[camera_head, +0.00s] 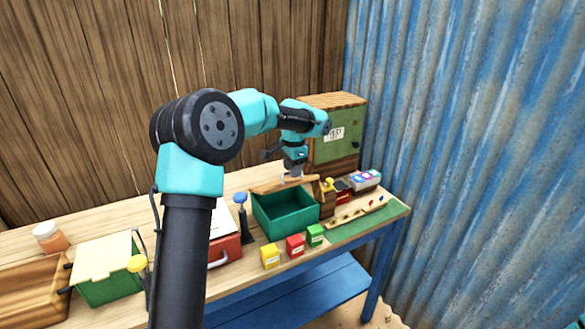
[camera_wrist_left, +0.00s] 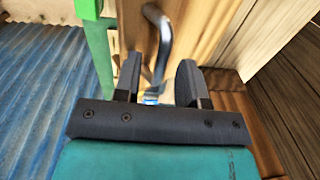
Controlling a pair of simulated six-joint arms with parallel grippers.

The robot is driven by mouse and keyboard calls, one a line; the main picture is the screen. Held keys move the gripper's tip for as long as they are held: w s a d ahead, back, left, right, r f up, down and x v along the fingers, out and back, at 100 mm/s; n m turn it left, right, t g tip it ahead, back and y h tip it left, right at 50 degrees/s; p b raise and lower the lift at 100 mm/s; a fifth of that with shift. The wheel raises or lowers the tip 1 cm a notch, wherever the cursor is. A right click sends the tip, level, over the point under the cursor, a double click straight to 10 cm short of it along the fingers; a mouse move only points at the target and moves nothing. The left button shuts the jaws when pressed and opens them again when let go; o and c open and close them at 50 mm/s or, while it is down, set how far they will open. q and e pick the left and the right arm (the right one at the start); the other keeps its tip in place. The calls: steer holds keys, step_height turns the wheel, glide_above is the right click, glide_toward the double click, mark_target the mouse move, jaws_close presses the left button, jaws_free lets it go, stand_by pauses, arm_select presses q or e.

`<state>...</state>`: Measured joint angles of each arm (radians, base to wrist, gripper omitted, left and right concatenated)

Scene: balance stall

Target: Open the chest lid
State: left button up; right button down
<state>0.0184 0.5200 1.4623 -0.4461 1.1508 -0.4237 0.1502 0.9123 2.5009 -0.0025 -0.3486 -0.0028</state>
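The green chest (camera_head: 283,222) stands on the workbench, and its inside shows from above. A wooden panel (camera_head: 268,187) that looks like its lid stands along its back edge, raised off the opening. My left gripper (camera_head: 293,179) points down at the top of this panel. In the left wrist view a bent dark metal handle (camera_wrist_left: 160,40) sits between the two fingers of my left gripper (camera_wrist_left: 158,85). Gaps show on both sides of the handle, so the fingers are open around it. My right gripper is out of view.
A wooden cabinet with a green door (camera_head: 335,148) stands behind right. Yellow (camera_head: 270,256), red (camera_head: 295,246) and green (camera_head: 315,235) small boxes stand in front of the chest. A red box (camera_head: 226,248) is left of it, near a blue-knobbed lever (camera_head: 240,198).

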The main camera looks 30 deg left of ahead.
arm_select(q)
steer(key=shift+c, duration=0.4)
jaws_close()
steer(key=shift+a, duration=0.15)
